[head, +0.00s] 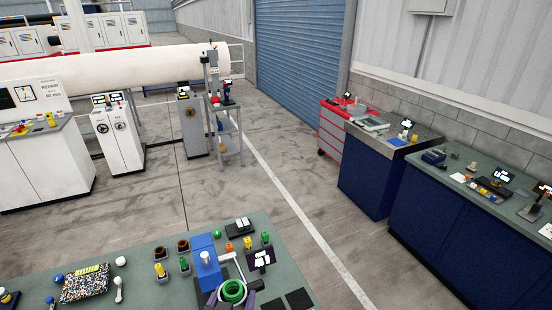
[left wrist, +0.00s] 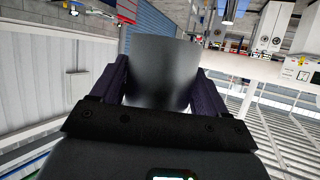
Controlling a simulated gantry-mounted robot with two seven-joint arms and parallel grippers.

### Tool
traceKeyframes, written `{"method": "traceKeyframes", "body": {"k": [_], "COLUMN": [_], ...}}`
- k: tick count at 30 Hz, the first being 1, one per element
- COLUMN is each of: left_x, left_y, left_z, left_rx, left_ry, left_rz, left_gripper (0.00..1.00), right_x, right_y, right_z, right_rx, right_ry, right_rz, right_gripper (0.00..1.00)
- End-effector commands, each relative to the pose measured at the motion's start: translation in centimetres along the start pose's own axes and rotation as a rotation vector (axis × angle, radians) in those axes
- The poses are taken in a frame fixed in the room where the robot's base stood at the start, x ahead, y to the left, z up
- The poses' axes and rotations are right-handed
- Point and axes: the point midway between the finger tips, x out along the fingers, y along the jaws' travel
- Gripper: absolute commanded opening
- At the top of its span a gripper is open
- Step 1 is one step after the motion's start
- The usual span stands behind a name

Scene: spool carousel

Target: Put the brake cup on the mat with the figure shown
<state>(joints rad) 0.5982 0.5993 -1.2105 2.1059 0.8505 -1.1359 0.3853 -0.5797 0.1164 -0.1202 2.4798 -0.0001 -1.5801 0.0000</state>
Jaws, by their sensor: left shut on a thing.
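My left gripper (head: 233,297) is at the front edge of the near bench in the head view. Its dark fingers are shut on a grey, round-walled cup (left wrist: 163,72), which fills the space between them in the left wrist view. In the head view a green ring (head: 232,291) shows between the fingers; I cannot tell whether it is the cup's rim. Two dark square mats lie to the right, one at the front (head: 273,304) and one beyond it (head: 299,299). No figure is readable on them. My right gripper is not in view.
A blue device (head: 206,270) with a white knob stands just left of the gripper. A speckled block (head: 84,286) lies at the left of the green bench top (head: 133,270). More benches stand at the right.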

Motion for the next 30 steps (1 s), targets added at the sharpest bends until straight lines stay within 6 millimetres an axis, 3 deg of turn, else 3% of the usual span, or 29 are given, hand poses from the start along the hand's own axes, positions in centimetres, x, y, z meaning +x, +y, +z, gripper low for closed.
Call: {"method": "traceKeyframes", "body": {"k": [18,24,30], "left_x": [-0.7,-1.0,-0.8], "left_y": [-9.4,-10.8,-10.1], "left_z": [6.9,7.7,8.5], "left_rx": [-0.032,-0.037,-0.022], "left_ry": [-0.002,0.001,0.0], "left_rz": [-0.078,-0.089,-0.054], "left_gripper": [0.38,0.38,0.38], "right_x": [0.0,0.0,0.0], "right_y": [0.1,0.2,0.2], "right_z": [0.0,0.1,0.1], "right_rx": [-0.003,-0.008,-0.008], "right_ry": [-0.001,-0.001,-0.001], "right_rz": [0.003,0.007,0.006], "right_gripper": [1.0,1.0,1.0]}}
